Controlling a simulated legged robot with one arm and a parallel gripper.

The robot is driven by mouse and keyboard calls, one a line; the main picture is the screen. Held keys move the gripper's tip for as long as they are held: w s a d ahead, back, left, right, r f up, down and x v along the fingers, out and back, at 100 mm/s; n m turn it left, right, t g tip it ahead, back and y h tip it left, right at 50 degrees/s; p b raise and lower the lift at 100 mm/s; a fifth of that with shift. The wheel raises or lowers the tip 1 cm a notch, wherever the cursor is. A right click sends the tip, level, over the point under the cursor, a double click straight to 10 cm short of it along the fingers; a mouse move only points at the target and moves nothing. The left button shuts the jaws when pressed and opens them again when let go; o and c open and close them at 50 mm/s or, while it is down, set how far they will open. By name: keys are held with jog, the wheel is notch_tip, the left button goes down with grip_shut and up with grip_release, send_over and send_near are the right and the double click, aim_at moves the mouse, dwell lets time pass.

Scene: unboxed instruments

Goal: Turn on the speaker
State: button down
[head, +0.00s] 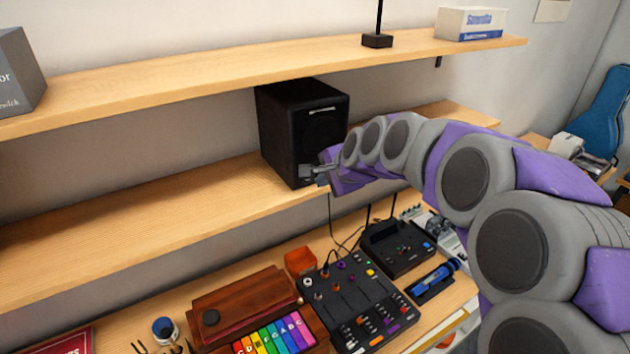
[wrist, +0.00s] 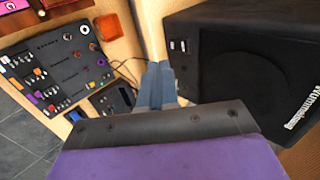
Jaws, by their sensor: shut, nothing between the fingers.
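The speaker (head: 285,133) is a black box standing on the lower wooden shelf in the head view. In the wrist view the speaker (wrist: 215,55) fills the right side, with its round cone and lettering along one edge. Two small light switches or marks (wrist: 178,46) show on its front near the left edge. My gripper (head: 318,172) is at the speaker's lower front in the head view. In the wrist view my gripper (wrist: 158,75) is shut and empty, just left of the speaker's front. I cannot tell whether it touches the speaker.
A black mixer (head: 355,300) with knobs and a black device with antennas (head: 395,248) stand on the desk below. A wooden box (head: 240,305) with coloured keys is to their left. The upper shelf (head: 230,65) runs just above the speaker. The lower shelf left of the speaker is clear.

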jog(key=v, duration=0.7)
jog(key=shift+w+d, duration=0.3)
jog(key=shift+w, duration=0.05)
jog(key=shift+s+a, duration=0.1)
jog(key=shift+a, duration=0.05)
jog(key=p, duration=0.3)
jog(key=shift+f, duration=0.1)
jog(key=f+p, duration=0.1)
jog(key=p, duration=0.1)
jog(key=shift+s+f+p, duration=0.1)
jog(key=shift+p, duration=0.3)
jog(key=shift+f, duration=0.1)
jog(key=shift+f, duration=0.1)
